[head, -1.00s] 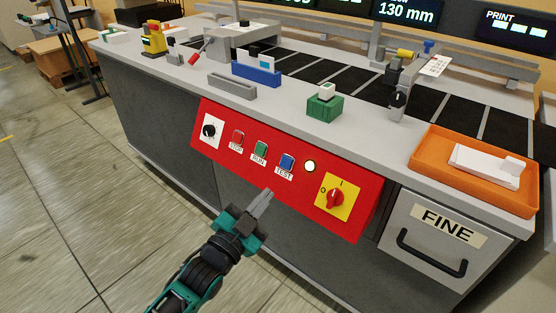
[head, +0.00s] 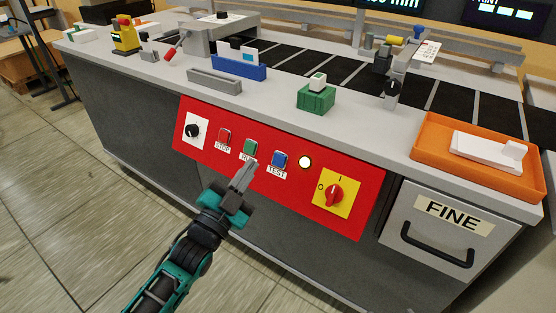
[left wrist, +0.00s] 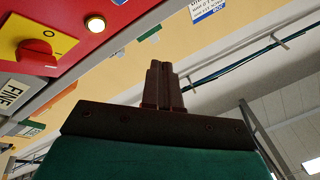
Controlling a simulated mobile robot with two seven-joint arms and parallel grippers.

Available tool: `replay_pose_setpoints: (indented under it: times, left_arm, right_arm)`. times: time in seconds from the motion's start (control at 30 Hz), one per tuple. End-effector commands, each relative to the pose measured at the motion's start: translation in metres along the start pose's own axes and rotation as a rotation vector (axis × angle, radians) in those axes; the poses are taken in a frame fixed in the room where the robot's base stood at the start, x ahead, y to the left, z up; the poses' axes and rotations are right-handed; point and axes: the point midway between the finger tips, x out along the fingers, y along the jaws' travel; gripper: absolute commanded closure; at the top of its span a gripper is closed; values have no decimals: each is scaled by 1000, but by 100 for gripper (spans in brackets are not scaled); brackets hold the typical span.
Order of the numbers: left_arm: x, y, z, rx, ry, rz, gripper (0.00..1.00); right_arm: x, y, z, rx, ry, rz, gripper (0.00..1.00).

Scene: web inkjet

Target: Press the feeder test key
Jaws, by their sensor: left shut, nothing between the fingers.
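The feeder test key is a blue button (head: 280,159) labelled TEST on the red panel (head: 352,180) at the front of the machine. My left gripper (head: 246,170) is shut and empty, with its fingertips in front of the panel just left of and below the blue key. In the head view the fingertips partly cover the RUN label; I cannot tell their exact distance from the panel. In the left wrist view the shut fingers (left wrist: 162,85) point up, and the blue key does not show there. My right gripper is not in view.
Beside the key are a green RUN button (head: 250,147), a red STOP button (head: 224,135), a lit round lamp (head: 305,162) and a red rotary switch (head: 334,194) on a yellow plate. The lamp (left wrist: 95,24) also shows in the left wrist view. A FINE drawer (head: 436,230) lies to the right.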

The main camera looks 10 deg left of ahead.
Motion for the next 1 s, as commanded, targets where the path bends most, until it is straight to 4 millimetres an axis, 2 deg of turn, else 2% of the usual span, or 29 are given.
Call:
replay_pose_setpoints:
  times: [0.17, 0.5, 0.7, 1.0]
  left_arm:
    - [8, 10, 10, -1, 0, -1, 100]
    - [41, 35, 35, 0, 1, -1, 100]
    - [55, 42, 42, -1, 1, -1, 100]
    - [61, 45, 44, -1, 0, 0, 100]
  right_arm:
    - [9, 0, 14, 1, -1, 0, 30]
    - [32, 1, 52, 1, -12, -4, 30]
    - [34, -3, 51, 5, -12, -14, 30]
    - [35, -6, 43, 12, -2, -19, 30]
